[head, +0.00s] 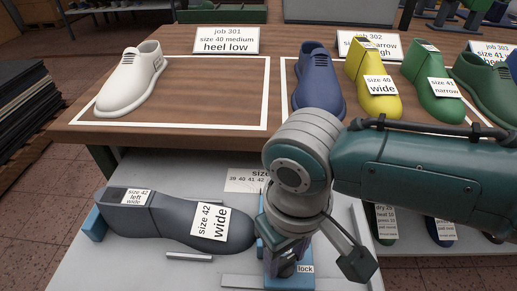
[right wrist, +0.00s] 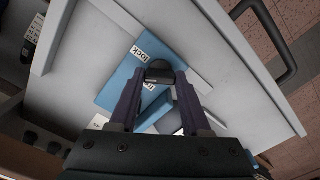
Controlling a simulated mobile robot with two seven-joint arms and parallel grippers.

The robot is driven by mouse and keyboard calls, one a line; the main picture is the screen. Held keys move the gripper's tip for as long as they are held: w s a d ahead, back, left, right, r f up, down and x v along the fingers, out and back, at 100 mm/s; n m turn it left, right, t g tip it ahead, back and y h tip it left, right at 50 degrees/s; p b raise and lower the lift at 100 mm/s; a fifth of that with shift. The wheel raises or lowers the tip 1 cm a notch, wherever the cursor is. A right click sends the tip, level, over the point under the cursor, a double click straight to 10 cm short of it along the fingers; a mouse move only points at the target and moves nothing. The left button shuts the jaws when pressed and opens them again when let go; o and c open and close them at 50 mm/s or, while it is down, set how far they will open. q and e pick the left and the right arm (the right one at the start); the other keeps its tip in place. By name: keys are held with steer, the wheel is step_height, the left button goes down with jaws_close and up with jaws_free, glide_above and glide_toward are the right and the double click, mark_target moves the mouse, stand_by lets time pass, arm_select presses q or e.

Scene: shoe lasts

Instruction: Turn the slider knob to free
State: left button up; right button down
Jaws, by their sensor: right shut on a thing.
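In the right wrist view, a small black knob (right wrist: 160,70) sits on a blue slider block (right wrist: 122,78), between the fingertips of my right gripper (right wrist: 160,80). The gripper is shut on the knob. A white "lock" label (right wrist: 138,52) lies on the block just beyond the knob. A second small label (right wrist: 150,86) shows between the fingers, too small to read surely. In the head view my right gripper (head: 285,262) points down at the blue block (head: 273,279), hiding the knob; the "lock" label (head: 305,268) shows beside it. My left gripper is not in view.
A grey shoe last (head: 165,222), marked size 42 left wide, lies left of the slider with a blue stop (head: 94,225) at its end. Behind, a wooden table (head: 215,141) holds a white shoe (head: 131,80) and coloured lasts. A black handle (right wrist: 283,45) stands near the bench edge.

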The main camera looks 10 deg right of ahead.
mark_target(284, 261)
steer(key=n+p, duration=0.1)
steer(key=n, duration=0.4)
steer(key=shift+r+n, duration=0.1)
steer(key=shift+n, duration=0.2)
steer(key=n, duration=0.5)
steer(key=shift+p, duration=0.35)
steer(key=shift+n, duration=0.3)
steer(key=shift+c, duration=1.8)
jaws_free()
step_height(284, 261, up, 10)
steer(key=p, duration=0.4)
steer(key=shift+a, duration=0.1)
